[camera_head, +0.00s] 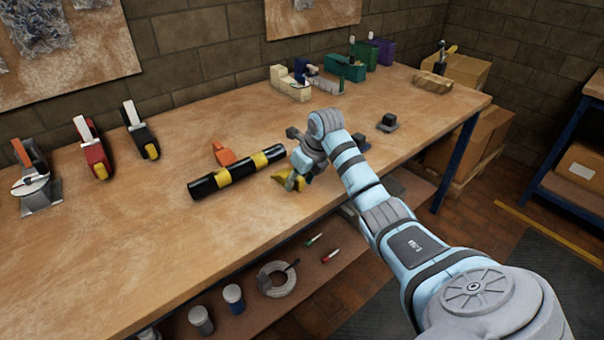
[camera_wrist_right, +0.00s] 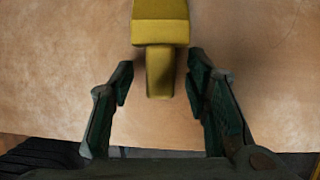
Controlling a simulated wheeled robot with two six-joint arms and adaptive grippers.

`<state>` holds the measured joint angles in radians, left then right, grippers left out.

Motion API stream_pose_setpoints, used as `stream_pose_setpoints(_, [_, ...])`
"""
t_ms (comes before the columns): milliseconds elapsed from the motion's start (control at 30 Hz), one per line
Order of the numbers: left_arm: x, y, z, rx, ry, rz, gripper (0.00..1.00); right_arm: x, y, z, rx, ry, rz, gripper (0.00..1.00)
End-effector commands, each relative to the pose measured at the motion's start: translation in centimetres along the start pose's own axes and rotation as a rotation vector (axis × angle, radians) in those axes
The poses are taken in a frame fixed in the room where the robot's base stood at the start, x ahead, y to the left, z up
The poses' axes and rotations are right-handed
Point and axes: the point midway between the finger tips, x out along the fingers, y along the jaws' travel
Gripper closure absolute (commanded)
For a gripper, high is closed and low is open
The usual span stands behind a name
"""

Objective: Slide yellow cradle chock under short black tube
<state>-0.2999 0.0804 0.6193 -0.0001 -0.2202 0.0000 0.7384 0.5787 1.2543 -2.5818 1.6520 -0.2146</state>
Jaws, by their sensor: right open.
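The short black tube (camera_head: 236,173) with yellow bands lies on the bench near its front edge. The yellow cradle chock (camera_head: 287,182) is near the tube's right end, partly hidden by my right gripper (camera_head: 296,178). In the right wrist view the yellow chock (camera_wrist_right: 160,65) points its narrow end between the two fingers of my right gripper (camera_wrist_right: 160,88). The fingers are open, with a gap on each side of the chock. My left gripper is in neither view.
An orange block (camera_head: 224,153) sits behind the tube. Tape dispensers (camera_head: 92,147) stand at the left. A cream block (camera_head: 291,83) and a green block (camera_head: 345,67) stand at the back. A dark small object (camera_head: 388,122) lies right of my arm. The bench's left front is clear.

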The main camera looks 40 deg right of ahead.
Motion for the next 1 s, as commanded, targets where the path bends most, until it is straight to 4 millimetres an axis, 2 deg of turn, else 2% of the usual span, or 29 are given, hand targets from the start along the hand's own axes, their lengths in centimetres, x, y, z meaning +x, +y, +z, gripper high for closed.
stream_pose_setpoints(167, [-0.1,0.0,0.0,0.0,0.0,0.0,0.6,-0.1,0.0,0.0,0.0,-0.001,0.0,0.57])
stream_pose_setpoints(433, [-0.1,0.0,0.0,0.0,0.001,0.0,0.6,-0.1,0.0,0.0,0.0,-0.001,0.0,1.0])
stream_pose_setpoints(1000, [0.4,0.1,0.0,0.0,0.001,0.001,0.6,0.4,-0.1,1.2,0.002,-0.003,0.001,1.0])
